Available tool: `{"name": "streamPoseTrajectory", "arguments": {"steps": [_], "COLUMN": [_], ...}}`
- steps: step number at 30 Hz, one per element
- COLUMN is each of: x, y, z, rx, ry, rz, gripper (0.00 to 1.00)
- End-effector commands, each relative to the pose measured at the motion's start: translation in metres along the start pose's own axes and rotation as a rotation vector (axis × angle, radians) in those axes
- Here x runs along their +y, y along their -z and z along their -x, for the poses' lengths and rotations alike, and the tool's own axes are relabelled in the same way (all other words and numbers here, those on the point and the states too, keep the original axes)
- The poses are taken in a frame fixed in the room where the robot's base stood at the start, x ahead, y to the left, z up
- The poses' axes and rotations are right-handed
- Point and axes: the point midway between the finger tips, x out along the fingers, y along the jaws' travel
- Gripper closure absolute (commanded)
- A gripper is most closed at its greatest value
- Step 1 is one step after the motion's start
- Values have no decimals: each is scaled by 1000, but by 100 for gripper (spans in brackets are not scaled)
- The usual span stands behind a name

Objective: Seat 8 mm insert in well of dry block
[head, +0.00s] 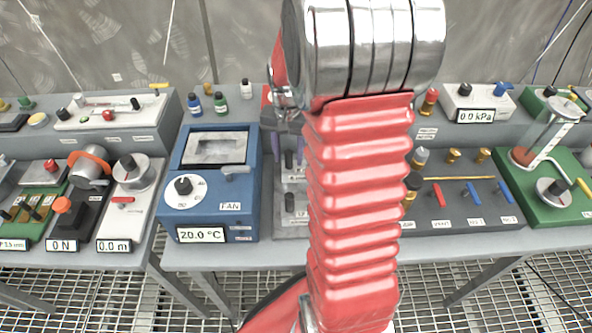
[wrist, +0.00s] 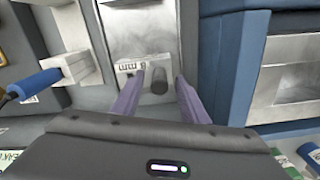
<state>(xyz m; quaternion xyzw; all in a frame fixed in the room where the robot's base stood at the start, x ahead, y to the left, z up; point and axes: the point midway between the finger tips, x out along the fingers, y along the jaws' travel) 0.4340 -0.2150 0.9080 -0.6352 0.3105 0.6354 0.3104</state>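The dry block (head: 220,217) is a blue box with a dial, a FAN switch and a display reading 20.0 °C. Its well (head: 215,148) is a pale metal recess on top; in the wrist view the blue housing (wrist: 222,75) is at the right. The 8 mm insert (wrist: 130,68) shows in the wrist view as a pale labelled face with a dark grey round knob. My gripper (wrist: 160,88) is open, its purple fingers on either side of the knob with gaps visible. In the head view my gripper (head: 295,157) is partly hidden by my arm.
A grey rack (head: 290,222) with dark knobs stands just right of the dry block. Small bottles (head: 220,103) stand behind the block. A panel with valves (head: 465,205) lies to the right. A blue-handled part (wrist: 38,84) is at the left in the wrist view.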

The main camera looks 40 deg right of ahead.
Motion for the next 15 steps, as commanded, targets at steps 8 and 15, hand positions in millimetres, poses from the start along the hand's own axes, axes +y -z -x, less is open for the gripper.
{"name": "streamPoseTrajectory", "arguments": {"steps": [8,15], "x": [0,0], "y": [0,0], "z": [0,0], "rx": [0,0], "ry": [0,0], "rz": [0,0], "gripper": [60,74]}}
